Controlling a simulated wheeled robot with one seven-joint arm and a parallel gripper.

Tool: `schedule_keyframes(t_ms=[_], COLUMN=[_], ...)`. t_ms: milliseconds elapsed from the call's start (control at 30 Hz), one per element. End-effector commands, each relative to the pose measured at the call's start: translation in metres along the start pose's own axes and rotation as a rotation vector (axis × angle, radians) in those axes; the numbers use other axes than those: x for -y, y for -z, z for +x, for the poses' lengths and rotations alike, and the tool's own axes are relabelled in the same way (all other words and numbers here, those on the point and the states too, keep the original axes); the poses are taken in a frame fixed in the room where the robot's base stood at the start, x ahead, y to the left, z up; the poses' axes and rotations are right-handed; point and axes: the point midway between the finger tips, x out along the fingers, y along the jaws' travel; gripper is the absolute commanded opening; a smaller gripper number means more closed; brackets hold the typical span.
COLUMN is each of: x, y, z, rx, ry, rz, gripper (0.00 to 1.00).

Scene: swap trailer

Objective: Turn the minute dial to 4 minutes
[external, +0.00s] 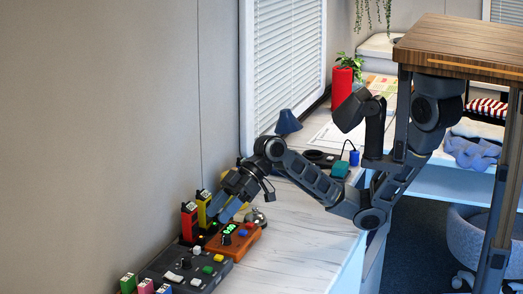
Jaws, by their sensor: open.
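An orange box (246,246) with a lit green display (230,228) sits on the white counter near the wall. It has a dark knob (226,239) and small coloured buttons. The knob could be the minute dial, but its markings are too small to read. My gripper (222,209) points down and left, just behind and above the orange box, near its display. The jaws are open and nothing shows between them. From this angle I cannot tell whether the fingertips touch anything.
A dark panel (208,274) with coloured buttons lies in front of the orange box. Red (188,222) and yellow (202,210) handheld units stand upright by the wall, close to my gripper. A silver round object (259,217) is beside it. The counter (305,245) to the right is clear.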

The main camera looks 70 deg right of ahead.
Motion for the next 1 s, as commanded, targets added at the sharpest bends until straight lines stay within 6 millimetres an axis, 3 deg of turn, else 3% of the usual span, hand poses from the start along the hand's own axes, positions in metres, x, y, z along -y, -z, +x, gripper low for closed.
schedule_keyframes(t_ms=[300, 533, 667, 1000], x=[-0.054, -0.068, -0.069, -0.072], y=[-0.055, -0.071, -0.077, -0.103], z=[-0.034, -0.049, -0.041, 0.003], rx=[0.424, 0.548, 0.552, 0.55], ry=[-0.005, -0.008, -0.006, -0.007], rz=[-0.189, -0.221, -0.22, -0.219], gripper=[0.53, 0.53, 0.53, 0.53])
